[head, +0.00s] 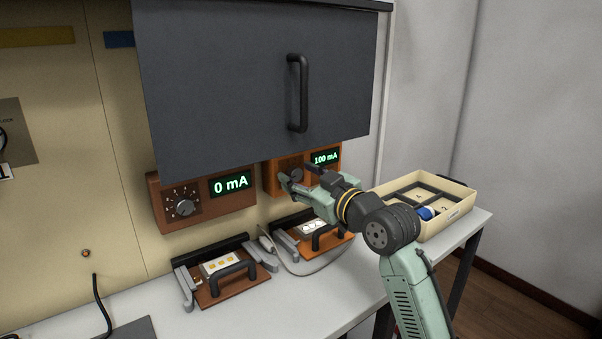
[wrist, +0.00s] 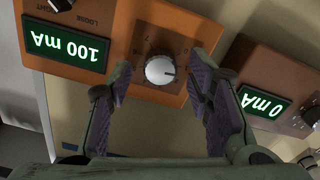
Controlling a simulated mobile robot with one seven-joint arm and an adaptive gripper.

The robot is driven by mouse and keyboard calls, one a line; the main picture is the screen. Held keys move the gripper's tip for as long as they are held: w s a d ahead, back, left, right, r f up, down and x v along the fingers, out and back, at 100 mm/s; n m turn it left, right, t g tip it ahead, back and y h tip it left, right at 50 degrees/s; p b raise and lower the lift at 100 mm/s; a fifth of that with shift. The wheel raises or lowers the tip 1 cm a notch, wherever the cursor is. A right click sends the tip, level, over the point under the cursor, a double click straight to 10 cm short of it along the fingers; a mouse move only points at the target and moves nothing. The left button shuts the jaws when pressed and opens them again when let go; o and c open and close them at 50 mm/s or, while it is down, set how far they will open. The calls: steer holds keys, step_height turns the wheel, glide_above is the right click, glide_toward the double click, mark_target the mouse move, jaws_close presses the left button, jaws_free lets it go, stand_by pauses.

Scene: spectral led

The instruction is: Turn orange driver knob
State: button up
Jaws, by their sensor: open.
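The orange driver (head: 271,180) is mounted on the wall under the dark cabinet, and its display (head: 326,158) reads 100 mA. My gripper (head: 298,186) is in front of this driver and partly covers the knob in the head view. In the wrist view my gripper (wrist: 161,84) is open, with one purple-padded finger on each side of the knob. Gaps show between the pads and the knob; contact is not visible.
A browner driver (head: 205,200) reading 0 mA is to the left. The dark cabinet (head: 230,80) overhangs both drivers. Two clamp fixtures (head: 222,290) sit on the white bench (head: 130,325) below. A divided tray (head: 455,195) is at the right.

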steer(key=shift+a, duration=0.1)
steer(key=shift+c, duration=0.2)
jaws_close()
stand_by(0.4)
